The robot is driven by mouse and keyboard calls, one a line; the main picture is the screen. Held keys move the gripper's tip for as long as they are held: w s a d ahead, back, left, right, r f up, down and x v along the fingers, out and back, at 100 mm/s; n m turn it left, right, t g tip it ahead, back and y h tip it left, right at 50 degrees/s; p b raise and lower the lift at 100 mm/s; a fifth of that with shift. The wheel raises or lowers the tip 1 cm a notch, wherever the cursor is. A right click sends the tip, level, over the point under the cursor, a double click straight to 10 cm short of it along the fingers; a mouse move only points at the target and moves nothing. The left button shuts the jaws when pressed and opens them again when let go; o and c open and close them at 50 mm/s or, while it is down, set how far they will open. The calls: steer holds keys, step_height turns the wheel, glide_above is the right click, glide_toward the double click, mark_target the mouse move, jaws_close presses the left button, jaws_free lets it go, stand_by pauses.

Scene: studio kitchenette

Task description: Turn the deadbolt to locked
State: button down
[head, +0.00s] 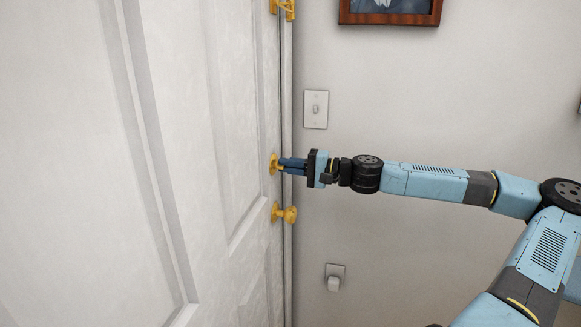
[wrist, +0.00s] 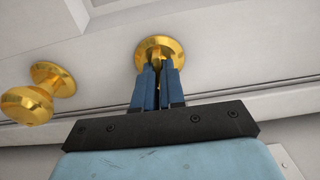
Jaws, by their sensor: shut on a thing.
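The brass deadbolt (head: 274,164) sits near the edge of the white door (head: 190,150), above the door knob. In the wrist view its round plate (wrist: 157,49) shows past the fingertips. My gripper (head: 282,165) reaches it from the right. Its two blue fingers (wrist: 158,72) are closed together on the deadbolt's thumb-turn. The fingers hide most of the thumb-turn, so I cannot tell its exact angle. The door looks closed against its frame.
A brass door knob (head: 284,214) sticks out just below the deadbolt. A light switch (head: 316,109) and an outlet with a plug-in (head: 335,277) are on the wall to the right. A brass latch fitting (head: 285,8) and a framed picture (head: 390,10) are higher up.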

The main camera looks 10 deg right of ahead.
steer(key=c, duration=1.2)
jaws_free()
steer(key=shift+w+a, duration=0.1)
steer(key=v, duration=1.4)
steer(key=shift+f, duration=0.2)
steer(key=shift+a, duration=0.15)
